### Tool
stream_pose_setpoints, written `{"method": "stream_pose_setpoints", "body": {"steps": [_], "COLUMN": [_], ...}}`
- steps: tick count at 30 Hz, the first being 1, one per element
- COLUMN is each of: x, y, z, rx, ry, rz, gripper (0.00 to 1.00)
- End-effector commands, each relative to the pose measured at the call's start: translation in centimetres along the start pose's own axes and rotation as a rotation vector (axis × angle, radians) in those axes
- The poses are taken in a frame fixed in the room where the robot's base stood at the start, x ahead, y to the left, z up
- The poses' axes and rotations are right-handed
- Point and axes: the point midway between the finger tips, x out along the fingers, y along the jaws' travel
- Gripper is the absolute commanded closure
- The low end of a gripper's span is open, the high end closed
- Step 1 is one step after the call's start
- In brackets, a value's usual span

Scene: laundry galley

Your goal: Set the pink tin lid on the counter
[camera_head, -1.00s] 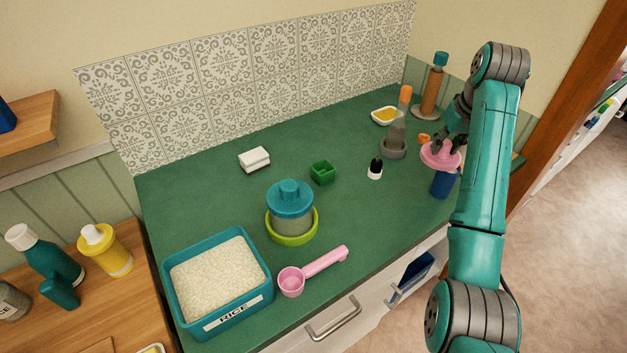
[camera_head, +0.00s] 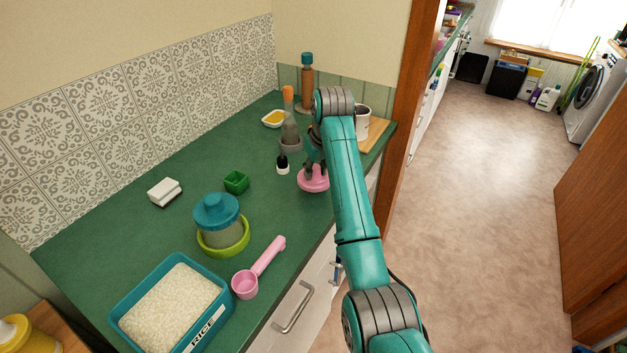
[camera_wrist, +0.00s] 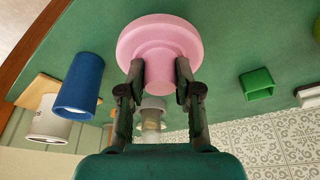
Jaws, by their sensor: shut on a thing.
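The pink tin lid (camera_head: 313,180) is over the green counter (camera_head: 135,228), near its front edge, with its wide disc down. My gripper (camera_head: 314,163) is shut on the lid's narrower top part. In the wrist view the lid (camera_wrist: 158,30) is between my two fingers (camera_wrist: 160,80), its wide disc towards the green surface. I cannot tell whether the lid touches the counter or hovers just above it. My arm hides part of the counter to the right of the lid in the head view.
A blue cup (camera_wrist: 80,86) and white mug (camera_head: 363,121) are nearby. A green box (camera_head: 236,182) and pink scoop (camera_head: 258,268) lie farther left.

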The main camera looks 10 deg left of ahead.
Motion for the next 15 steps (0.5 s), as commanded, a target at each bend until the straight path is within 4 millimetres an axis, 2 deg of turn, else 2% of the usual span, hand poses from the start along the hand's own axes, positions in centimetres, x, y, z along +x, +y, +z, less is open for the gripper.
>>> {"method": "stream_pose_setpoints", "body": {"steps": [10, 15], "x": [3.6, 3.8], "y": [0.0, 0.0], "z": [1.1, 1.2], "rx": [0.0, 0.0], "ry": [-0.001, 0.001], "rz": [0.0, 0.0], "gripper": [1.0, 1.0]}}
